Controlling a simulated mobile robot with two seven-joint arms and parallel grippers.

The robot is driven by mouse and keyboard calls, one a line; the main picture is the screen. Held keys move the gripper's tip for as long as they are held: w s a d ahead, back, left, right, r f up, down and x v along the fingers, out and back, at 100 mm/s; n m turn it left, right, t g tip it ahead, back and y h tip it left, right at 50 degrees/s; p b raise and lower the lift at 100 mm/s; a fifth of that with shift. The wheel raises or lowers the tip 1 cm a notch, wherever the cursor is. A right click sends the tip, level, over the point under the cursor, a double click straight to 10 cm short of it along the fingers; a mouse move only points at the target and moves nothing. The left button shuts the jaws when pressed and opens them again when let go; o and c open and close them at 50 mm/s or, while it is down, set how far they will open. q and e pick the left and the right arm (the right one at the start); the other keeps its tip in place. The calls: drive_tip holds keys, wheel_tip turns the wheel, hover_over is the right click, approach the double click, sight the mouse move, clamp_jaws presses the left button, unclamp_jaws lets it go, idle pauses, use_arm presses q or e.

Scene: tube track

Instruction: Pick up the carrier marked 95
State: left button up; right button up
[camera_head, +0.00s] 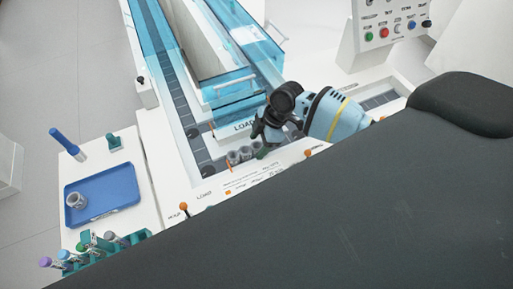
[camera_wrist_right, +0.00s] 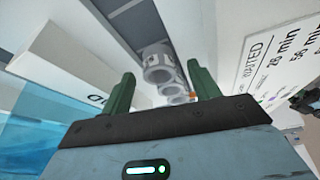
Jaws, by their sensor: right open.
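Several short grey carriers (camera_head: 233,158) stand in a row on the track by the LOAD panel. In the right wrist view the row begins with the largest-looking carrier (camera_wrist_right: 158,58), with a smaller-looking one (camera_wrist_right: 171,88) behind it. Dark marks show on the first, but I cannot read 95 on any. My right gripper (camera_head: 264,152) is beside the right end of the row. In its wrist view the green fingers (camera_wrist_right: 163,86) are apart, with the carriers showing between and beyond them; nothing is held. My left gripper is not in view.
A blue tray (camera_head: 112,185) with one grey cup-like piece (camera_head: 76,200) lies at left. A rack with colour-capped tubes (camera_head: 85,250) stands in front of it. Transparent blue walls (camera_head: 240,90) flank the track behind the row. An orange-knobbed lever (camera_head: 184,206) stands in front.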

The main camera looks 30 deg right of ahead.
drive_tip(key=c, duration=0.9)
drive_tip(key=shift+o, duration=0.2)
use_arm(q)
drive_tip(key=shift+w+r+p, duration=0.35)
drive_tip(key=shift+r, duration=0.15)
use_arm(e)
wheel_tip(320, 180, up, 10)
drive_tip(key=shift+r, duration=0.15)
